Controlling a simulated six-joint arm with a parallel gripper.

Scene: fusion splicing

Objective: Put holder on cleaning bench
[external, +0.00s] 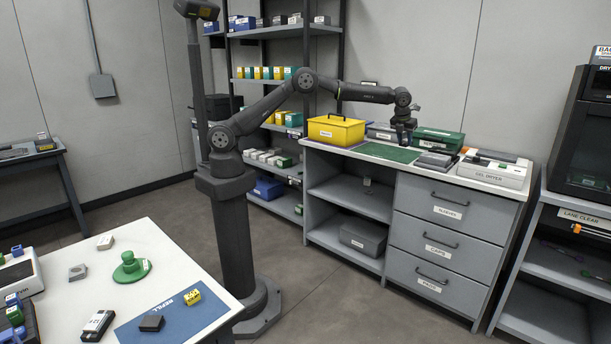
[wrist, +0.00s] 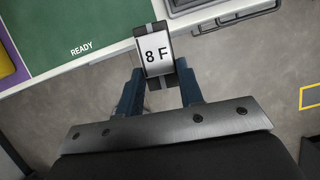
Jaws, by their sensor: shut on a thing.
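My gripper (wrist: 159,78) is shut on a small black holder (wrist: 156,54) with a silver face marked "8 F". In the wrist view the holder sits between the two blue fingers, over the white front edge of a bench. In the external view my gripper (external: 404,134) is above the back bench (external: 345,156), near its green mat (external: 384,153); the holder is too small to make out there. The mat, marked "READY", also shows in the wrist view (wrist: 70,25). No label in view names a cleaning bench.
A yellow box (external: 336,131) stands left of the mat, a green case (external: 438,138) behind it. Grey trays (external: 434,160) and a gel dryer (external: 494,170) lie to the right. The front white table (external: 150,240) holds a blue mat (external: 170,322) and several small items.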

